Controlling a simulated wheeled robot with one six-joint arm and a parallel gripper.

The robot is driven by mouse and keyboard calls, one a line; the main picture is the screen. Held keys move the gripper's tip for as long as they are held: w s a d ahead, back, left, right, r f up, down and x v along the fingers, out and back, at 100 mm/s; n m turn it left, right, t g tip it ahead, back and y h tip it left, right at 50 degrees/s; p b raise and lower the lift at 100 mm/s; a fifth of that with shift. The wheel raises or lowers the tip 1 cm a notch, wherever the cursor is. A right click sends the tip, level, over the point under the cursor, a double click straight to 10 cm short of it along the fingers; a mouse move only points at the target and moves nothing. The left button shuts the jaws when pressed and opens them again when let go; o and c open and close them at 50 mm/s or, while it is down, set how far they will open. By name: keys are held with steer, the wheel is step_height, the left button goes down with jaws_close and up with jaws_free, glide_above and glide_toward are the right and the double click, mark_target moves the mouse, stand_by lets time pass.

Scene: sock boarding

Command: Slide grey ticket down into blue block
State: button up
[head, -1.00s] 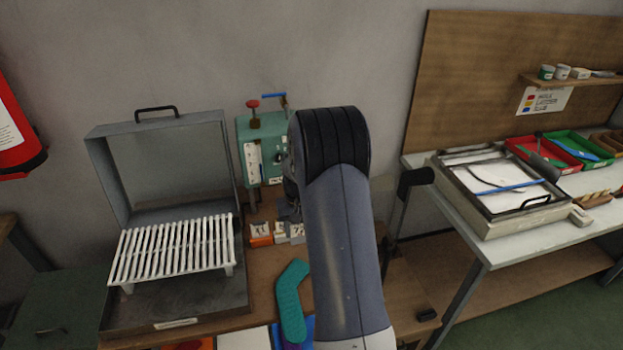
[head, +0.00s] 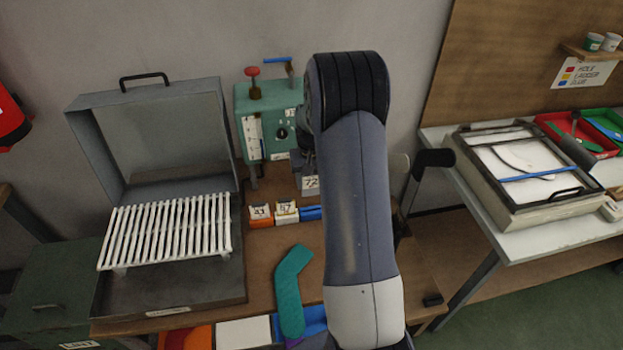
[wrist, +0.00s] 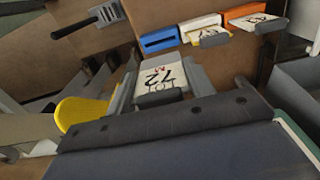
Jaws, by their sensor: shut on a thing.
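The pale grey ticket (wrist: 158,76), marked 72, is between the fingers of my gripper (wrist: 160,88) in the wrist view. My gripper is shut on it, with a dark strip along the ticket's near edge. In the head view the ticket (head: 310,183) shows above and behind the blue block (head: 312,213), apart from it in the picture. My gripper (head: 306,172) is partly hidden by my arm there. The blue block (wrist: 160,40) shows a dark, empty slot in the wrist view. My arm hides the block's right end in the head view.
A white block (head: 287,218) and an orange block (head: 261,223), each holding a ticket, stand left of the blue block. A green machine (head: 266,125) stands behind. A teal sock-shaped board (head: 291,290) lies in front. An open grey case (head: 170,285) with a white rack is at left.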

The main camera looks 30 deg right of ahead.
mark_target(311, 193)
steer(key=shift+f+b, duration=2)
steer(key=shift+f, duration=0.85)
steer(key=shift+f+b, duration=1.75)
steer(key=shift+f, duration=0.25)
steer(key=o, duration=0.8)
steer(key=shift+r, duration=0.1)
step_height(311, 193, up, 11)
steer(key=shift+f+b, duration=0.1)
steer(key=shift+b, duration=0.25)
